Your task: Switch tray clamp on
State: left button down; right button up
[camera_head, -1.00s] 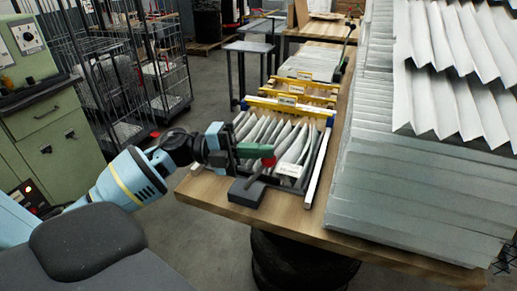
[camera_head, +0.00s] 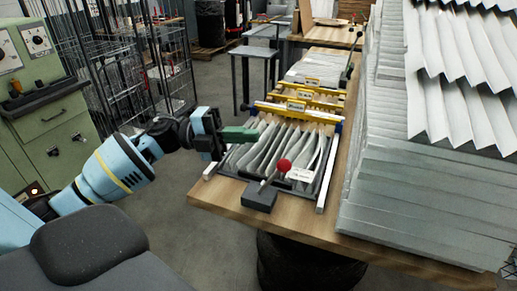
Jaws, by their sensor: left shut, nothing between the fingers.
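The tray clamp is a dark block (camera_head: 259,196) at the near edge of the wooden table, with a short lever ending in a red knob (camera_head: 284,165). The lever leans up and to the right. Behind it lies the tray (camera_head: 321,190), with pale rails, holding several pleated grey filters (camera_head: 272,146). My left gripper (camera_head: 240,134), with green fingers, is shut and empty. It is over the tray's left side, up and left of the red knob and apart from it in the picture. My right gripper is not in view.
A tall stack of pleated filter panels (camera_head: 410,195) fills the table's right side. Yellow bars (camera_head: 300,105) cross the tray's far end. A green cabinet (camera_head: 45,130) and wire cages (camera_head: 150,75) stand at left. Floor left of the table is clear.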

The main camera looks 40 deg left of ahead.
pick_arm(q)
jog(key=s+a+r, duration=0.1)
jog(key=a+r, duration=0.3)
jog(key=shift+s, duration=0.35)
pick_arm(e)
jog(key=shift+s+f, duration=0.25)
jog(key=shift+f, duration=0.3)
pick_arm(q)
jog(key=shift+a, duration=0.15)
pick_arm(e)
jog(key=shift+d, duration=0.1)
